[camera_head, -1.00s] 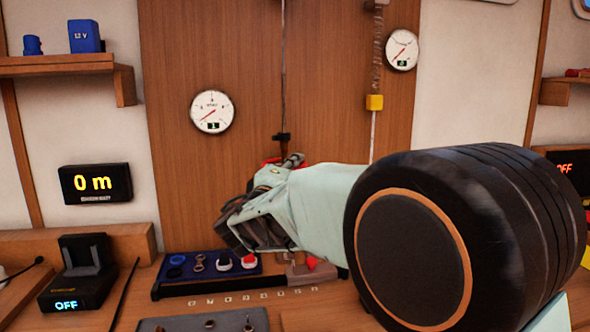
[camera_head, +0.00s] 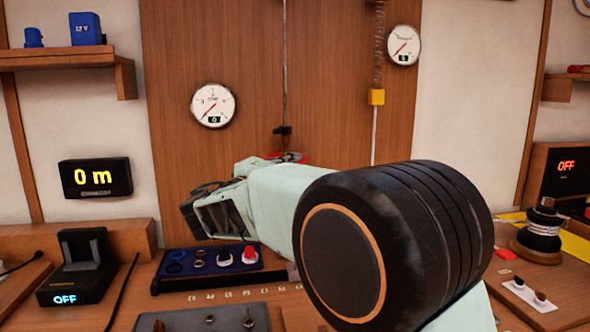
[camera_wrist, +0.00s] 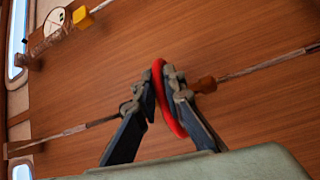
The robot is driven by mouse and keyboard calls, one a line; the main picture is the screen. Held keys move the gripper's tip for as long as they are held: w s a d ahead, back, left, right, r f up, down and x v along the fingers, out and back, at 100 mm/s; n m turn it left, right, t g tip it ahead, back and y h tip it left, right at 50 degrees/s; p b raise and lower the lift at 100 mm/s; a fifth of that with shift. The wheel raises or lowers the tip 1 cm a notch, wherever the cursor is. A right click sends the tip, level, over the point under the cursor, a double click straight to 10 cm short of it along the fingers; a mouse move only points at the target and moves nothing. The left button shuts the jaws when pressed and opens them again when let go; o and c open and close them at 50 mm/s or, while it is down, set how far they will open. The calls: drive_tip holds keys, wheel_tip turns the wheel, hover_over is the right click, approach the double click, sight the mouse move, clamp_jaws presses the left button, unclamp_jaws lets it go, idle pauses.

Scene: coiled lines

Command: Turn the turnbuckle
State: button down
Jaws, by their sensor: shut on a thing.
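The turnbuckle's red, loop-shaped part (camera_wrist: 170,112) shows in the middle of the wrist view, on a thin line stretched along a wood wall panel. My gripper (camera_wrist: 161,88) is shut on it, with one finger on each side of the red part. In the head view the line (camera_head: 285,60) hangs down the panel to a black fitting (camera_head: 283,130). Only a bit of red shows below that, and my arm hides most of the turnbuckle and the fingertips.
A round gauge (camera_head: 213,106) is left of the line. A second gauge (camera_head: 403,45) and a line with a yellow block (camera_head: 376,97) are to the right. A blue tray of small parts (camera_head: 180,268) lies on the bench below my arm.

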drive_tip(key=shift+a+r+m+g+h, duration=0.2)
drive_tip(key=shift+m+g+h, duration=0.1)
drive_tip(key=shift+m+h, duration=0.25)
drive_tip(key=c, duration=2)
unclamp_jaws()
drive_tip(key=shift+s, duration=0.1)
drive_tip(key=shift+c, duration=0.2)
drive_tip(key=shift+f, duration=0.1)
drive_tip(key=shift+s+a, duration=0.2)
drive_tip(key=shift+s, duration=0.05)
drive_tip(key=v, duration=1.1)
drive_tip(key=shift+a, duration=0.15)
